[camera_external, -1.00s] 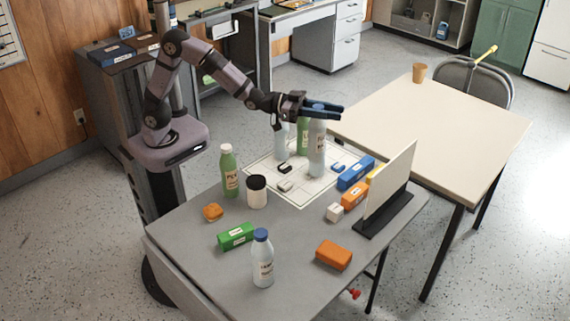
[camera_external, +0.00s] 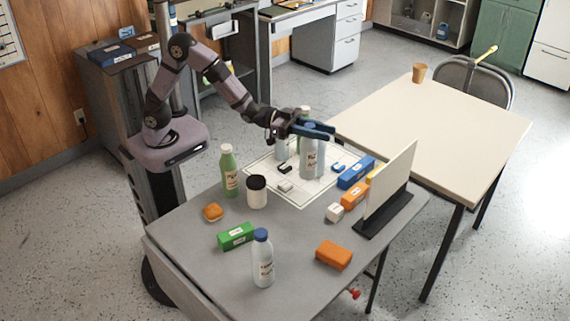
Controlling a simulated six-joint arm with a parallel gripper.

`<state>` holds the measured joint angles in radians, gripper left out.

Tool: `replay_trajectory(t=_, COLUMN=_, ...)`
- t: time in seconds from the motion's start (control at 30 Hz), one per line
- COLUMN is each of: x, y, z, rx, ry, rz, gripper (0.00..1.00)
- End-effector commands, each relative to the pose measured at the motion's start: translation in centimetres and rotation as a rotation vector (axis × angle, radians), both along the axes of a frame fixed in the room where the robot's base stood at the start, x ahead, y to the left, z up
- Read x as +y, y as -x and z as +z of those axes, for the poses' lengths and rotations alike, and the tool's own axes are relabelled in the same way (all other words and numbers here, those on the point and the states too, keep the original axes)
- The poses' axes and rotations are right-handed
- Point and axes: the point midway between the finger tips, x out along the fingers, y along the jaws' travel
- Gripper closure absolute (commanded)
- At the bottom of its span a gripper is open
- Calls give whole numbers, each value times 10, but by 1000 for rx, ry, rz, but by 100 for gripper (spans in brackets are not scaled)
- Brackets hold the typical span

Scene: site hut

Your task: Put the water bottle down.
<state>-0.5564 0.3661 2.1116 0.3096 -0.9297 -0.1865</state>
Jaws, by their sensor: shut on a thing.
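Another blue-capped clear bottle (camera_external: 263,262) stands at the table's front.
On the grey table (camera_external: 200,238) stand a green bottle (camera_external: 229,170), a dark-lidded white jar (camera_external: 257,193) and several small boxes. Small black and white pieces lie on the mat. An upright white panel (camera_external: 390,184) stands at the right.

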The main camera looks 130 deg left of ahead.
Motion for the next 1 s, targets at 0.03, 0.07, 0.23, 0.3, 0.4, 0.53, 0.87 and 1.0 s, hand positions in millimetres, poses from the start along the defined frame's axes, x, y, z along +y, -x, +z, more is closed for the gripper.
replay_trajectory(t=0.03, x=0, y=0, z=-8, rx=0, ry=0, rz=0, gripper=100)
replay_trajectory(t=0.07, x=0, y=0, z=-12, rx=-1, ry=0, rz=0, gripper=100)
replay_trajectory(t=0.23, x=0, y=0, z=-27, rx=-4, ry=-2, rz=0, gripper=100)
replay_trajectory(t=0.3, x=0, y=0, z=-29, rx=-4, ry=-2, rz=0, gripper=100)
replay_trajectory(t=0.4, x=0, y=0, z=-29, rx=-5, ry=-3, rz=0, gripper=100)
replay_trajectory(t=0.53, x=0, y=0, z=-38, rx=-2, ry=-1, rz=0, gripper=100)
replay_trajectory(t=0.87, x=0, y=0, z=-67, rx=-4, ry=-2, rz=0, gripper=100)
replay_trajectory(t=1.0, x=0, y=0, z=-66, rx=-5, ry=-4, rz=0, gripper=100)
